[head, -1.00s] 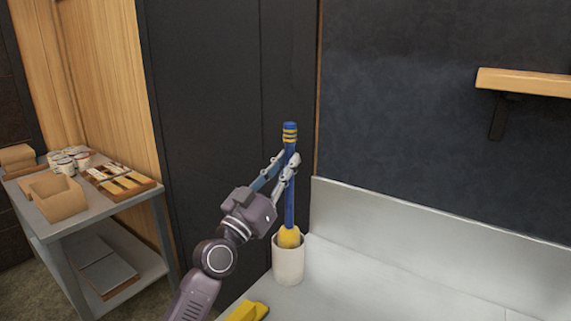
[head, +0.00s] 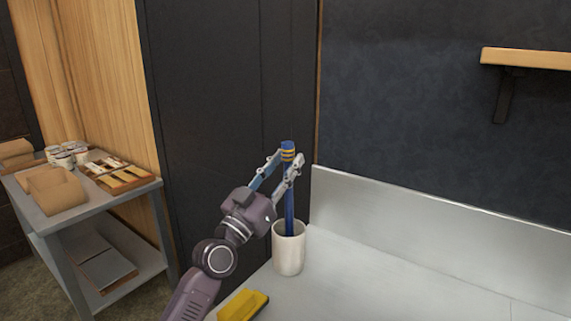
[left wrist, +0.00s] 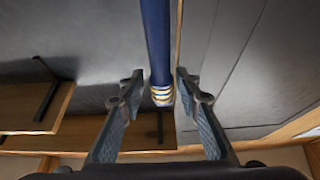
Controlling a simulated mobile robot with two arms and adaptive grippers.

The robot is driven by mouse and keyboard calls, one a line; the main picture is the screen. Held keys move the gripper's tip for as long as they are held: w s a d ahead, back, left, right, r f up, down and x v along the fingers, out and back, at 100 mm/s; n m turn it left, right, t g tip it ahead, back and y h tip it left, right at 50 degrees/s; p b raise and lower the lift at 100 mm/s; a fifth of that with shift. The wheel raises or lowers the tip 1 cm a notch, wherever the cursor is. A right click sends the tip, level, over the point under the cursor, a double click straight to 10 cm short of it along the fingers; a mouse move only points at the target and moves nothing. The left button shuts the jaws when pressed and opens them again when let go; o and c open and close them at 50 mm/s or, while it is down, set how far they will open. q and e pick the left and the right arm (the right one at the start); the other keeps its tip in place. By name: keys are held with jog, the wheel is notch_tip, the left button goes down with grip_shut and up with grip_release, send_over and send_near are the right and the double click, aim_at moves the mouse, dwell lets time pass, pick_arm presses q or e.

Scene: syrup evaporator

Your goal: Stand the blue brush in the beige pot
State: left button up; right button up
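The blue brush (head: 289,212) stands nearly upright in the beige pot (head: 289,257), its head hidden inside. Its top has yellow bands. My right gripper is out of view.
A yellow block-like item (head: 243,305) lies on the counter (head: 400,285) in front of the pot. A grey cart (head: 100,215) with boxes and jars stands at the left. A wooden shelf (head: 530,58) is at upper right. The counter right of the pot is clear.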

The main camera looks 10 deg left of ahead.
pick_arm(q)
jog(key=shift+s+f, duration=0.1)
jog(key=shift+s+a+f, duration=0.1)
jog(key=shift+s+f, duration=0.1)
jog(key=shift+s, duration=0.05)
jog(key=v, duration=1.1)
jog(key=shift+s+r, duration=0.15)
jog(key=shift+r, duration=0.05)
jog(key=shift+a, duration=0.1)
dwell(0.3)
